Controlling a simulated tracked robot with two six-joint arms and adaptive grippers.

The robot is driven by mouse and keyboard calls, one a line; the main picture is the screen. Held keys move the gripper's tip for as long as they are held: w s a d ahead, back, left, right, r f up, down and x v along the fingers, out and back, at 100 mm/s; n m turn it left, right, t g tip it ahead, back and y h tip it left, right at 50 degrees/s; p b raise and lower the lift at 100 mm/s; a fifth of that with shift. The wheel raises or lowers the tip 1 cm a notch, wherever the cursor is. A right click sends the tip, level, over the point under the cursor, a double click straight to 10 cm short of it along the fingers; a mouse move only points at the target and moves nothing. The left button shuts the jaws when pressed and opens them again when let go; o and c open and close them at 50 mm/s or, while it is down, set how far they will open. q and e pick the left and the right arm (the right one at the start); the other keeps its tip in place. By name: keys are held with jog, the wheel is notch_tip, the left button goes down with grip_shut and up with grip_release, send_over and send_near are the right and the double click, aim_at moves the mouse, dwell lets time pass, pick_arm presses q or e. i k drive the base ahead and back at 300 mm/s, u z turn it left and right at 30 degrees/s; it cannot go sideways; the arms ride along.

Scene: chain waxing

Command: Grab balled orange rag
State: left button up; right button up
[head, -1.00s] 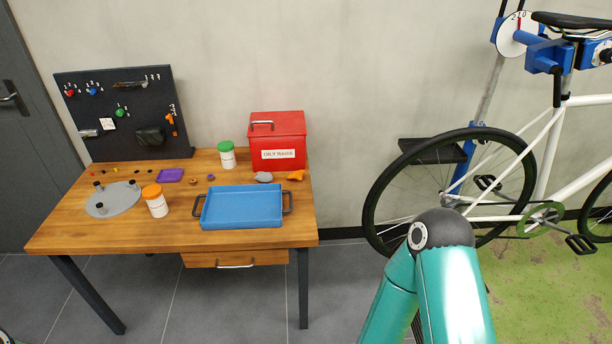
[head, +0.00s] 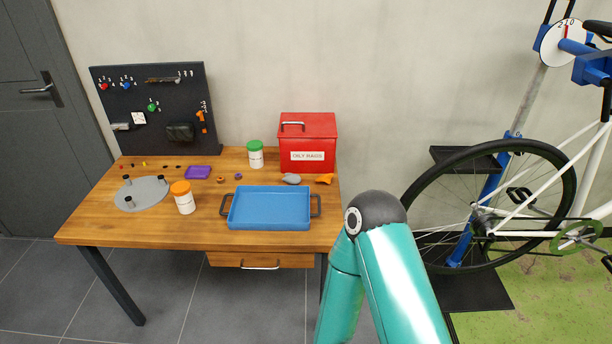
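The balled orange rag (head: 325,179) lies on the wooden workbench (head: 150,231) near its right edge, in front of the red bin labelled OILY RAGS (head: 308,140). A grey lump (head: 291,179), perhaps another rag, lies just left of it. One of my teal arms shows at the bottom centre, in front of the bench's right end. Its gripper is out of frame, and so is my other gripper.
A blue tray with dark handles (head: 269,208) sits in front of the rags. Green-capped (head: 256,155) and orange-capped (head: 183,198) jars stand on the bench. A drawer (head: 262,261) is under it. A bicycle on a stand, with its wheel (head: 404,188), is to the right.

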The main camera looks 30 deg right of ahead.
aim_at(326, 178)
jog(key=u, duration=0.1)
jog(key=i, duration=0.95)
jog(key=z, duration=0.75)
